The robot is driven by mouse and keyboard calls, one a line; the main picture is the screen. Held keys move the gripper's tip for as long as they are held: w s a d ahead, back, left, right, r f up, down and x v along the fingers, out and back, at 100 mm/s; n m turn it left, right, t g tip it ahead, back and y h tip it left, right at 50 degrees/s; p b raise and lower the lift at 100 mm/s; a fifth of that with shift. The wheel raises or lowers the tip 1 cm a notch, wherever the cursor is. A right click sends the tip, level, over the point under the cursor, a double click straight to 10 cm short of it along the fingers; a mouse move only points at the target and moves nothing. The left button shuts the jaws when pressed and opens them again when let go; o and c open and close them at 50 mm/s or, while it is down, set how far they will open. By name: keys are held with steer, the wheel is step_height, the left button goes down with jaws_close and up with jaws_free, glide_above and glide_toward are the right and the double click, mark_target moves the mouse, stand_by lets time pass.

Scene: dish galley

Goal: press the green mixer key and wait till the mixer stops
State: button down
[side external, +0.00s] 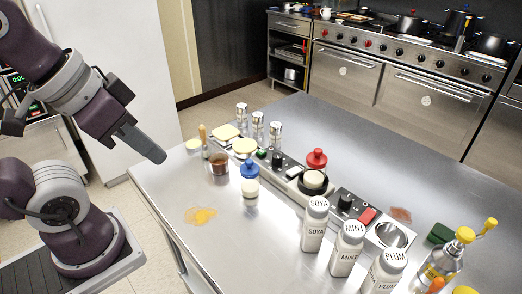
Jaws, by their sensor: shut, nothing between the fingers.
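A long low unit with grey panels (293,170) lies across the steel table. A small green key (262,154) shows on its left part, beside a black knob (277,158). A red key (367,215) and another black knob (345,201) sit on its right part. A cream round piece (314,180) stands mid-unit, near a red-topped vessel (317,159); I cannot tell which part is the mixer or whether it runs. My gripper (160,156) is shut and empty, in the air left of the table, well apart from the green key.
A blue-capped jar (250,180) and a brown cup (219,164) stand before the unit's left end. Shakers (258,124) stand behind. Bottles labelled SOYA (314,225), MINT (347,250) and PLUM (384,272) stand front right. A yellow spill (200,215) lies front left.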

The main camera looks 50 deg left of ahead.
steer(key=shift+w, duration=0.1)
steer(key=m+t+y, duration=0.1)
steer(key=m+t, duration=0.3)
steer(key=m, duration=0.4)
glide_above(259, 152)
step_height(259, 152, down, 10)
steer(key=shift+f, duration=0.2)
steer(key=shift+f, duration=4.4)
steer(key=shift+f, duration=0.1)
steer(key=shift+f, duration=0.3)
